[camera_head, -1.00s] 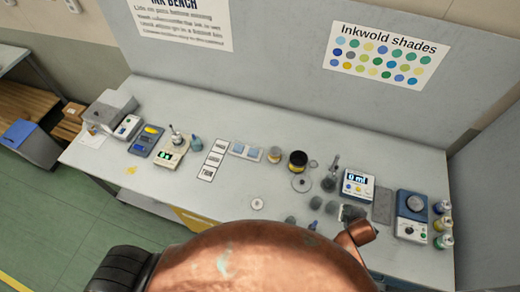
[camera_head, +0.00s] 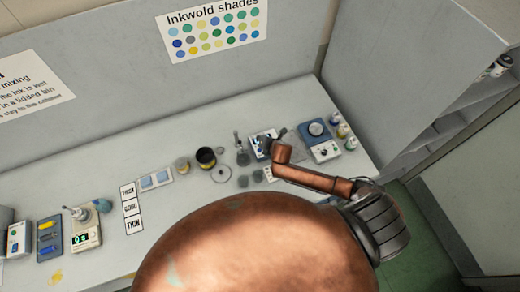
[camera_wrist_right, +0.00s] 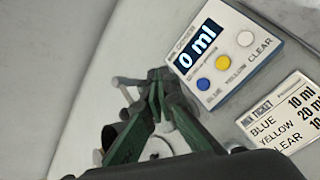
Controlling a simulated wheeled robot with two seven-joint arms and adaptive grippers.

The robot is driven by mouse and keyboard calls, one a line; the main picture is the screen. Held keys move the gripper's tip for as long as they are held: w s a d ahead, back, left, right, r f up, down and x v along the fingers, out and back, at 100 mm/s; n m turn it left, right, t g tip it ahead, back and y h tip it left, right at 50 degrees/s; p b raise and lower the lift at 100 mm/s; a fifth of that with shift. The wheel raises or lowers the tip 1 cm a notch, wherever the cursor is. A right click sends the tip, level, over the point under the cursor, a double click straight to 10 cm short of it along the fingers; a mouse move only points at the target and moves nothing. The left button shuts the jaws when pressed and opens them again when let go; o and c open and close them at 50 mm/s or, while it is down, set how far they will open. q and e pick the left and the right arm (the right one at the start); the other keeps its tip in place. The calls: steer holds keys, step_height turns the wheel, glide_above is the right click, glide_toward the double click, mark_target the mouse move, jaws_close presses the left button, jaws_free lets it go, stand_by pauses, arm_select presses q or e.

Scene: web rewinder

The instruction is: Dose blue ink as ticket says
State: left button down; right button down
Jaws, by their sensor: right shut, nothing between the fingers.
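The ink doser (camera_wrist_right: 240,50) shows 0 ml on its display in the right wrist view. It has a blue button (camera_wrist_right: 203,85), a yellow button (camera_wrist_right: 222,62) and a white button (camera_wrist_right: 245,38), labelled BLUE, YELLOW and CLEAR. The mix ticket (camera_wrist_right: 285,110) beside it reads blue 10 ml, yellow 20 ml and clear 10, its edge cut off. My right gripper (camera_wrist_right: 161,76) is shut and empty, its tips left of the blue button and apart from it in the picture. In the head view, my right wrist partly covers the doser (camera_head: 258,137). My left gripper is out of view.
A dark open can (camera_head: 206,157) stands left of the doser, with a round lid (camera_head: 221,175) in front. A blue device (camera_head: 317,131) and several bottles (camera_head: 343,130) stand to the right. A scale (camera_head: 84,228) is at the left.

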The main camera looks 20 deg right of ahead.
steer(key=b, duration=0.5)
glide_above(261, 151)
step_height(261, 151, down, 7)
steer(key=shift+a+r, duration=0.1)
steer(key=shift+r, duration=0.05)
steer(key=shift+w+f+b, duration=0.1)
steer(key=shift+f+b, duration=0.2)
steer(key=shift+f, duration=0.55)
steer(key=shift+f, duration=0.15)
steer(key=shift+f, duration=0.3)
stand_by(0.3)
steer(key=shift+f+b, duration=0.35)
steer(key=shift+b, duration=0.05)
stand_by(0.5)
stand_by(0.4)
steer(key=shift+r+p, duration=0.8)
steer(key=shift+p, duration=0.15)
